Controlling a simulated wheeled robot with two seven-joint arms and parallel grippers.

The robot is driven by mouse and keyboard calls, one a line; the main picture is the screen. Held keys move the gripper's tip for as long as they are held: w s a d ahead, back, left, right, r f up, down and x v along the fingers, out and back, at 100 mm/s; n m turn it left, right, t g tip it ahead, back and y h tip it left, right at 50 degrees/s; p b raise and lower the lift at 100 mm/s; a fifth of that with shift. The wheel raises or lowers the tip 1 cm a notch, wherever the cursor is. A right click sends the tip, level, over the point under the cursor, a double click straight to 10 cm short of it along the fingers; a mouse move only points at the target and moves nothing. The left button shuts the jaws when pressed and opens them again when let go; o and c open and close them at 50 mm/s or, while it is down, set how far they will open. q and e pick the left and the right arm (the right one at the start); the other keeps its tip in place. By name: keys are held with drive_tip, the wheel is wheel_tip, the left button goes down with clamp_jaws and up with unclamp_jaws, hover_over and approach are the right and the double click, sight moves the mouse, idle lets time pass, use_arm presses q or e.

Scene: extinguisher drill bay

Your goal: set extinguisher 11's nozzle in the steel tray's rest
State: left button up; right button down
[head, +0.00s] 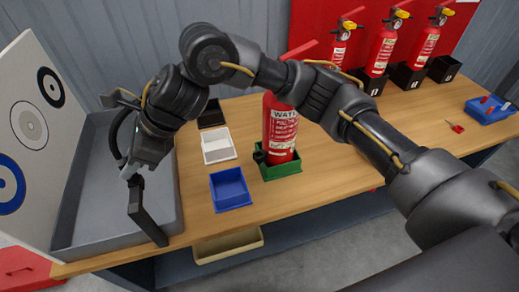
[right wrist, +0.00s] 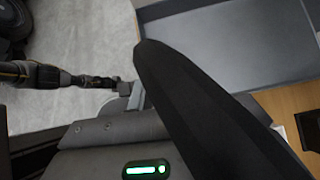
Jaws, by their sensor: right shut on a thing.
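A red extinguisher (head: 281,128) labelled "WATER" stands upright in a green holder (head: 283,169) on the table. I cannot read a number 11 on it. The grey steel tray (head: 88,226) is at the left end. My right gripper (head: 146,208) is over the tray's right part and shut. A black curved piece (head: 117,137), like a hose, shows beside it; the nozzle in the jaws is mostly hidden. In the right wrist view a large black tapered shape covers the middle, with the tray (right wrist: 230,40) behind. An arm at the left there seems my left one; its jaws are unclear.
A blue bin (head: 231,190), a white bin (head: 218,147) and a black bin (head: 211,115) stand between tray and extinguisher. Several extinguishers stand in black holders at the back right. A target board (head: 32,130) stands left of the tray. The table's right front is clear.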

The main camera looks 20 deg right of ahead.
drive_tip(key=shift+f, duration=0.1)
drive_tip(key=c, duration=1.4)
unclamp_jaws()
drive_tip(key=shift+o, duration=0.8)
use_arm(q)
drive_tip(key=shift+w, duration=0.2)
drive_tip(key=shift+s+a+f+b, duration=0.3)
drive_tip(key=shift+a+f+b, duration=0.25)
drive_tip(key=shift+f+b, duration=0.15)
use_arm(e)
drive_tip(key=v, duration=1.1)
use_arm(q)
drive_tip(key=shift+w+r, duration=0.1)
